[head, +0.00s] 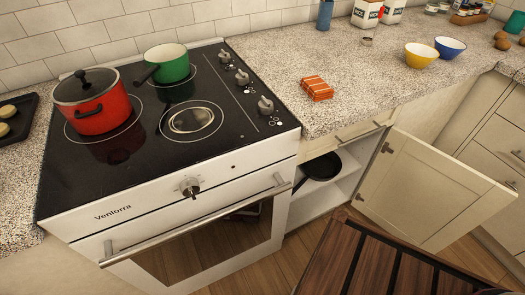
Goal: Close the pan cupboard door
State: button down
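The pan cupboard door (430,190) is a cream framed panel. It stands wide open, swung out to the right on hinges at the cupboard's right side. The open cupboard (305,205) is right of the oven, under the counter. A dark pan (320,167) lies on its shelf. My gripper is not in view.
A dark slatted wooden surface (345,255) stands in front of the door and hides part of its lower edge. The oven (200,235) with a bar handle is to the left. Drawers (500,150) stand at the right. Some wooden floor shows between.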

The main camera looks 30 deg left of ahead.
aim_at(424, 197)
jog(key=l+u, duration=0.25)
jog(key=u, duration=0.25)
jog(key=l+u, duration=0.3)
jog(key=u, duration=0.15)
jog(key=l+u, duration=0.3)
jog(key=u, duration=0.2)
jog(key=k+l+u, duration=0.15)
jog(key=l, duration=0.3)
jog(key=k+l+u, duration=0.15)
jog(key=l, duration=0.3)
jog(key=k+l+u, duration=0.15)
jog(key=k+l, duration=0.2)
jog(key=l, duration=0.25)
jog(key=k+l, duration=0.15)
jog(key=l, duration=0.15)
jog(key=i+l, duration=0.15)
jog(key=l, duration=0.15)
jog(key=i+l, duration=0.1)
jog(key=l, duration=0.2)
jog(key=i+l, duration=0.15)
jog(key=k+l+z, duration=0.05)
jog(key=l, duration=0.1)
